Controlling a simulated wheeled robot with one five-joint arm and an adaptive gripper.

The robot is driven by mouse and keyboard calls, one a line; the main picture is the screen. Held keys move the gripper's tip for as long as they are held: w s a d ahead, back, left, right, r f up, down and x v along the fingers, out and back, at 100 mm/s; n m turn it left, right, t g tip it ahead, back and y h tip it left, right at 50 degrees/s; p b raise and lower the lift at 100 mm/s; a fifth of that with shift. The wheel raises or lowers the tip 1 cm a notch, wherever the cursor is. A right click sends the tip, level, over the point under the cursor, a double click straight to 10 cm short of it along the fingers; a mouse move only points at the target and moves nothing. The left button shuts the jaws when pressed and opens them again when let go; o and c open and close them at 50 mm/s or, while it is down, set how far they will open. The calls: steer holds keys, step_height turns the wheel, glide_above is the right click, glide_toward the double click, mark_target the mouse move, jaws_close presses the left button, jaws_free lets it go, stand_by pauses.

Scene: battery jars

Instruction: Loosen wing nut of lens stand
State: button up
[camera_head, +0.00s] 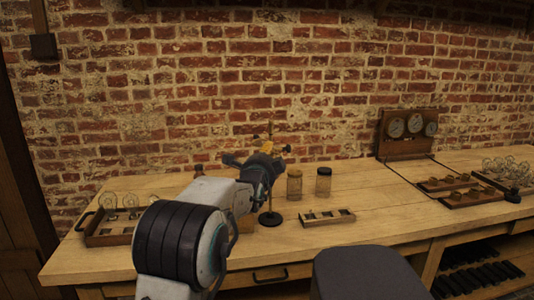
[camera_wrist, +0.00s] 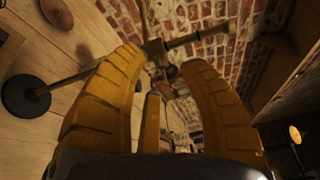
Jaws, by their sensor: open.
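The lens stand (camera_head: 270,218) stands on the bench with a round dark base and a thin upright rod, partly hidden by my arm. In the wrist view its base (camera_wrist: 25,98) is at the left, and its rod passes behind one finger. My gripper (camera_head: 250,153) is at the upper part of the stand. A metal cross-piece with a brass-coloured bar (camera_wrist: 200,34) shows just beyond the fingertips. I cannot clearly pick out the wing nut there.
Two jars (camera_head: 294,185) stand right of the stand, behind a small wooden tray (camera_head: 327,222). A tray with glass bulbs (camera_head: 108,239) is at the left. A gauge board (camera_head: 408,148), trays and more glassware are at the right. A brick wall (camera_head: 200,90) stands behind the bench.

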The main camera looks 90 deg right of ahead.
mark_target(270, 153)
steer(key=shift+p+x, duration=0.3)
steer(key=shift+x, duration=1.45)
steer(key=shift+c, duration=0.2)
jaws_close()
